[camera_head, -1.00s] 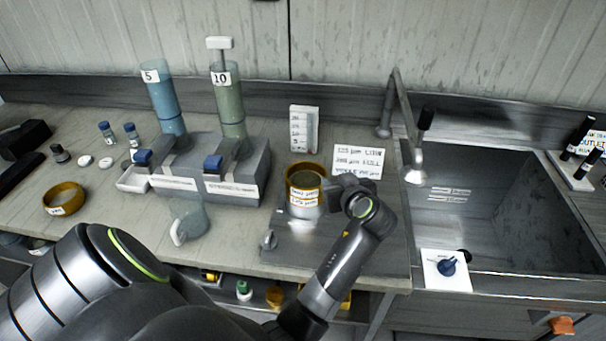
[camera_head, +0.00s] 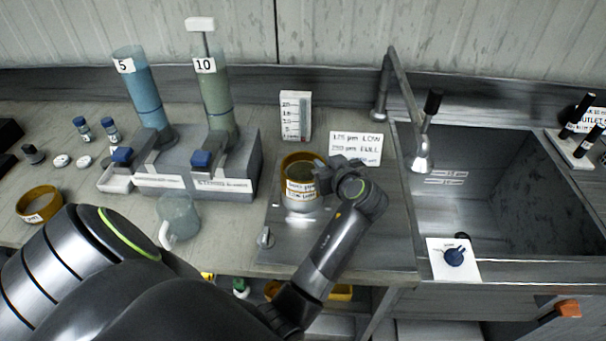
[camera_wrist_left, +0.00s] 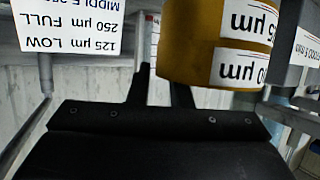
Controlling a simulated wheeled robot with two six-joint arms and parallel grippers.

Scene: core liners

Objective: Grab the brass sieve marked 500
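A brass sieve stack (camera_head: 301,178) stands upright on the metal plate right of the grey pump unit, with two white labels on its front. In the left wrist view the stack (camera_wrist_left: 215,45) shows upside-down labels ending in "5 µm" and "0 µm". Another brass sieve (camera_head: 38,205) lies at the left of the counter; its label is too small to read. My left gripper (camera_head: 326,172) is at the right side of the stack; in the wrist view its fingers (camera_wrist_left: 160,88) are apart, the right one partly hidden by the brass. Contact cannot be told. My right gripper is not in view.
A sign (camera_head: 357,148) and a graduated block (camera_head: 296,116) stand behind the stack. The pump unit (camera_head: 235,160) with blue and green cylinders is left, a clear jug (camera_head: 178,217) before it. The faucet (camera_head: 420,155) and sink (camera_head: 470,210) are right.

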